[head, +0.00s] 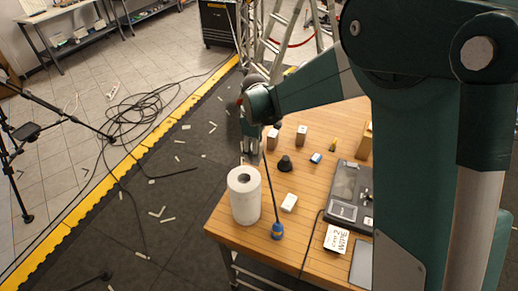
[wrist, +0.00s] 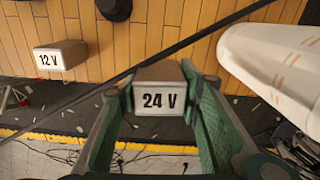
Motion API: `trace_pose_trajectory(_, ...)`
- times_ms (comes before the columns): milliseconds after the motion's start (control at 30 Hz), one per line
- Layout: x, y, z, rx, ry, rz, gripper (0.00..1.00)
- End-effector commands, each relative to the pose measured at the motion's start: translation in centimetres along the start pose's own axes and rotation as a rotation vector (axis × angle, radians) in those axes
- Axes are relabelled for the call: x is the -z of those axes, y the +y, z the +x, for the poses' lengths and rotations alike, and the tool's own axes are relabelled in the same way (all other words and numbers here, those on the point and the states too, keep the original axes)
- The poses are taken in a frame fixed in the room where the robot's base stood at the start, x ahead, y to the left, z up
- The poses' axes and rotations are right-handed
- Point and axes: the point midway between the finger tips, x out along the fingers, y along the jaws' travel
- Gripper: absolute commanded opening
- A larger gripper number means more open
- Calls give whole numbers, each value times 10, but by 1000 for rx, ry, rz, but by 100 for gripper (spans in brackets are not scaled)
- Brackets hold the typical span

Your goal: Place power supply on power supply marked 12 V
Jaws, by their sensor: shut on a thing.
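In the wrist view, a grey-brown power supply marked 24 V (wrist: 159,92) sits between the two green fingers of my gripper (wrist: 158,100), which are shut on it. Its label faces the camera, upright. The power supply marked 12 V (wrist: 61,56) stands on the wooden table near its edge, to the left of and apart from the held one. In the head view, my gripper (head: 250,143) is by the table's far left edge, and the held box is not clearly made out. A grey-brown box beside it (head: 273,139) appears to be the 12 V one.
A thin dark rod (head: 268,190) rises from a blue base. A dark case (head: 349,187) lies at right.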

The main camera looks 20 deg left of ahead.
Motion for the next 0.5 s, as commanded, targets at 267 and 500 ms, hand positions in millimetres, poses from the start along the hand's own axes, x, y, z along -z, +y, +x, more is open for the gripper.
trace_pose_trajectory(267,2,35,-13,0,0,13,18)
trace_pose_trajectory(500,2,98,-39,0,0,36,18)
